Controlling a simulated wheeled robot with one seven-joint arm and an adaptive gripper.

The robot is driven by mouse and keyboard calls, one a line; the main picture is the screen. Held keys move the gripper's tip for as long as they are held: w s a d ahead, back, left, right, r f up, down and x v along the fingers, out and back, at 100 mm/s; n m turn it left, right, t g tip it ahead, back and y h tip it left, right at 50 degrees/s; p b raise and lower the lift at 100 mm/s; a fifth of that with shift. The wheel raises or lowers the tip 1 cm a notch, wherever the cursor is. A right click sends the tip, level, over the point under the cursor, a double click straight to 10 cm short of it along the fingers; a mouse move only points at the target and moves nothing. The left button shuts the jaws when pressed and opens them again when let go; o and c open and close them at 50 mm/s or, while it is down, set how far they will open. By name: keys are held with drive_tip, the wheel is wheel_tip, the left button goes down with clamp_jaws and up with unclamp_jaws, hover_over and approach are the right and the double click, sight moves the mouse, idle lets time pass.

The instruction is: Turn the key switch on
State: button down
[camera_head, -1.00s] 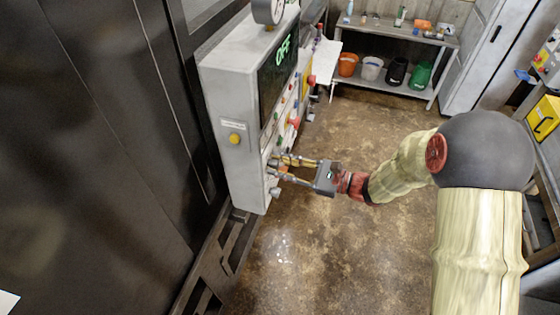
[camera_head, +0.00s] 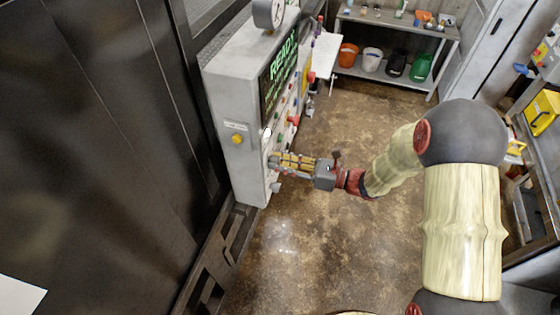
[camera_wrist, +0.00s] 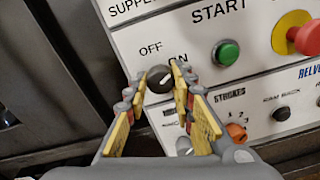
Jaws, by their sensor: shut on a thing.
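The key switch (camera_wrist: 158,80) is a round black knob on a white panel in the wrist view. A white mark shows on its face, and the labels OFF and ON sit above it. The mark leans toward the upper right, on the ON side. My gripper (camera_wrist: 160,86) has its two yellow-padded fingers on either side of the knob, shut on it. In the head view my gripper (camera_head: 274,163) reaches the lower near part of the grey control box (camera_head: 232,88). The knob is hidden there by the fingers. The box's display (camera_head: 279,75) reads READY in green.
A green START button (camera_wrist: 226,52) and a red emergency knob (camera_wrist: 308,38) on a yellow base sit right of the switch. An orange knob (camera_wrist: 237,132) is below. A shelf (camera_head: 383,78) with buckets stands at the back. The floor right of the box is open.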

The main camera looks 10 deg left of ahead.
idle(0.3)
drive_tip(key=c, duration=1.5)
unclamp_jaws()
drive_tip(key=shift+c, duration=0.2)
drive_tip(key=shift+o, duration=0.2)
drive_tip(key=s+d, duration=0.1)
drive_tip(key=d, duration=1.1)
drive_tip(key=shift+r, duration=0.2)
